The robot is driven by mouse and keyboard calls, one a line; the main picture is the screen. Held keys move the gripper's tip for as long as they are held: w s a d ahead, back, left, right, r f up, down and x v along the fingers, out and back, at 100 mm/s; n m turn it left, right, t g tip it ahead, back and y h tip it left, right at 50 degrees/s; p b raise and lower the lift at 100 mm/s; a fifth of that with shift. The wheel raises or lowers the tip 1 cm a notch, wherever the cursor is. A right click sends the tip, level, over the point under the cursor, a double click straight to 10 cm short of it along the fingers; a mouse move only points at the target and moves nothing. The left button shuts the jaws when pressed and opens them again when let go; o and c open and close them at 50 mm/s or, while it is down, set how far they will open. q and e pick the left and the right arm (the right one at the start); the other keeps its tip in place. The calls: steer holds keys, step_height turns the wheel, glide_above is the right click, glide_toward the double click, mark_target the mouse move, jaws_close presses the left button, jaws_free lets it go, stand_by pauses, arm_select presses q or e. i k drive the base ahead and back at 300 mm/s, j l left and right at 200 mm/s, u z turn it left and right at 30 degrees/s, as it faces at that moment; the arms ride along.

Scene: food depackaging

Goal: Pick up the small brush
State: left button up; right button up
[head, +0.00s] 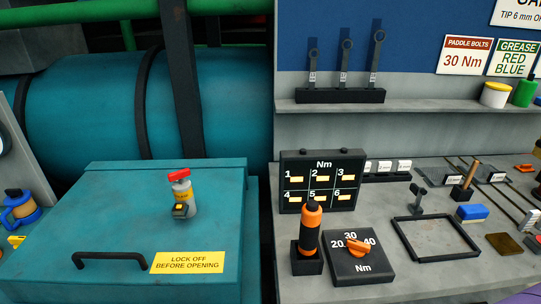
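No object is plainly readable as the small brush at this size. A blue block with a pale underside (472,213) lies on the right of the grey bench, beside an empty black frame. A wooden-handled tool (470,174) stands tilted in a small dark holder behind it. Either could be a brush; I cannot tell which. Neither of my grippers shows in the head view.
An orange-handled driver (310,230) stands in a black holder beside a torque dial box (359,258). A black frame (435,238) and thin rods (503,197) lie on the bench (400,288). A teal lidded box (120,215) stands at left. Wrenches (344,62) stand on the shelf.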

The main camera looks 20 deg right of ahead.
mark_target(473, 167)
steer(key=z, duration=2.05)
steer(key=i+l+u, duration=0.2)
steer(key=l, duration=0.5)
steer(key=i+l+u, duration=0.1)
steer(key=l+u, duration=0.15)
steer(key=l, duration=0.45)
steer(key=i+l+u, duration=0.2)
steer(key=l, duration=0.55)
steer(key=k, duration=0.1)
